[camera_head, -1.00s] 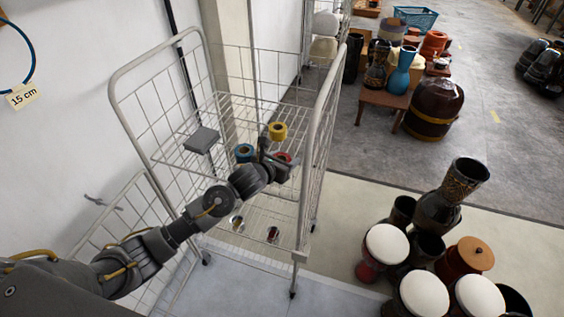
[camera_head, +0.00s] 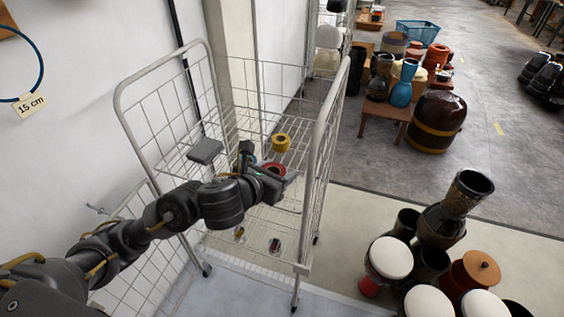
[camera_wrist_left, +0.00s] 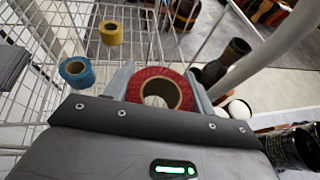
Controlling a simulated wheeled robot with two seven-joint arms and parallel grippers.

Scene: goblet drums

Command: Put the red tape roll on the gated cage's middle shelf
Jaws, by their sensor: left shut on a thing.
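The red tape roll (camera_wrist_left: 160,90) is held between the two fingers of my left gripper (camera_wrist_left: 163,92), with its round hole facing the wrist camera. In the head view the red roll (camera_head: 274,168) shows at the end of my left gripper (camera_head: 268,172), partly covered by it. The gated cage (camera_head: 318,150) is a light wire trolley with tall tube ends. My left gripper is at the cage, at about the height of its middle shelf (camera_head: 232,124). Whether the roll touches the shelf cannot be told. My right gripper is not in view.
A yellow roll (camera_head: 281,143) and a blue roll (camera_wrist_left: 77,72) are on the shelf near the gripper. A grey block (camera_head: 205,150) is at the shelf's left. Two small items lie on the bottom shelf. Goblet drums (camera_head: 391,257) crowd the floor at right.

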